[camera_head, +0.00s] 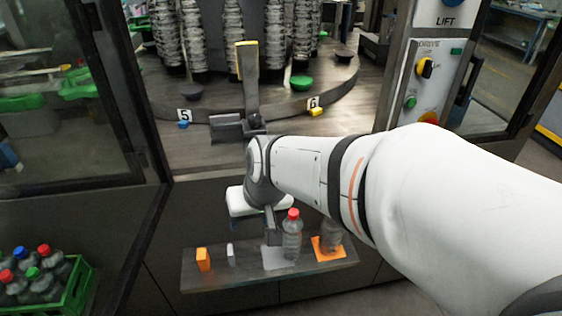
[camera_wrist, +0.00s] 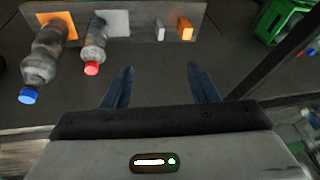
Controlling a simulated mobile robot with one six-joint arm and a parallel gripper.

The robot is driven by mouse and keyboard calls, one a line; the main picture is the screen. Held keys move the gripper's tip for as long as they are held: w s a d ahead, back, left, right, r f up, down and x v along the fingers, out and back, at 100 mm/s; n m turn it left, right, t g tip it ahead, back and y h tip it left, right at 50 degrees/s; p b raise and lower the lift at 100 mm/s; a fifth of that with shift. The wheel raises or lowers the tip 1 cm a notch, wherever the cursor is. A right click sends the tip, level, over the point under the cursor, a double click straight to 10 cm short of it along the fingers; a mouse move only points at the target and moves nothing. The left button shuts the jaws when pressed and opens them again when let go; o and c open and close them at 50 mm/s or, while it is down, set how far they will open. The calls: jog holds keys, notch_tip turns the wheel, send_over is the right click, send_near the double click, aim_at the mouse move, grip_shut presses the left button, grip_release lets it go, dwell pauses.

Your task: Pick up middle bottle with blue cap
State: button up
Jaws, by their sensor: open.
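A clear bottle with a blue cap (camera_wrist: 42,62) stands at the orange pad on the shelf, at left in the wrist view. In the head view my arm hides its cap, and only part of its body (camera_head: 332,236) shows. A red-capped bottle (camera_head: 292,236) stands beside it, by a light grey pad; it also shows in the wrist view (camera_wrist: 94,45). Another blue cap (camera_head: 20,253) shows among the bottles in the green crate. My gripper (camera_wrist: 160,82) is open and empty, its fingers right of both shelf bottles in the wrist view.
The shelf (camera_head: 215,281) also holds an orange block (camera_head: 203,260) and a small pale block (camera_head: 231,254). The green crate (camera_head: 75,291) at lower left holds several bottles with red, blue and green caps. The machine's round table (camera_head: 225,107) is above the shelf.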

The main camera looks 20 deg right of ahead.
jog(key=w+d+m+t+h+p, duration=0.25)
jog(key=w+d+m+p, duration=0.4)
jog(key=w+d, duration=0.55)
jog(key=s+d+f+m+g+h, duration=0.1)
jog(key=d+f+m, duration=0.1)
jog(key=d+f, duration=0.2)
jog(key=s+d+f+m+g+h, duration=0.1)
jog(key=d+f+m+h, duration=0.1)
jog(key=d+f, duration=0.2)
jog(key=s+d+f+m+g+h, duration=0.1)
jog(key=d+f+m+g+h, duration=0.1)
jog(key=d+f, duration=0.3)
jog(key=shift+s+d+f+m, duration=0.1)
jog(key=shift+d+m, duration=0.15)
jog(key=shift+d, duration=1.65)
jog(key=shift+d+f, duration=0.2)
jog(key=shift+f, duration=0.05)
grip_shut()
